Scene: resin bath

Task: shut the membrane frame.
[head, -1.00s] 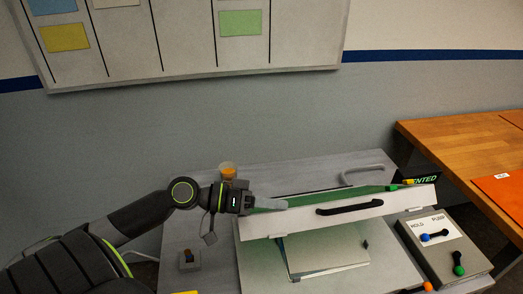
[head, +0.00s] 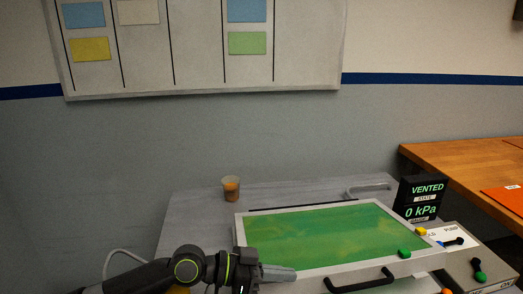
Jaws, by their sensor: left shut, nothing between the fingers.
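The membrane frame (head: 250,252) has a pale rim around a green membrane (head: 325,232). It lies low over the grey bench, its green face showing from above. I cannot tell whether its front edge is fully seated. A black handle (head: 358,281) is on its front bar. My left gripper (head: 280,273) is shut and empty, with its fingertips at the front left part of the frame, left of the handle. I cannot tell whether they touch the rim. The plate seen under the frame earlier is hidden now. My right gripper is not in view.
A cup of amber liquid (head: 231,188) stands on the grey bench (head: 190,215). A display (head: 424,203) reads VENTED, 0 kPa. A control box (head: 480,262) with levers is at the right. A grey handle (head: 368,190) is behind the frame. A wooden table (head: 450,160) stands farther right.

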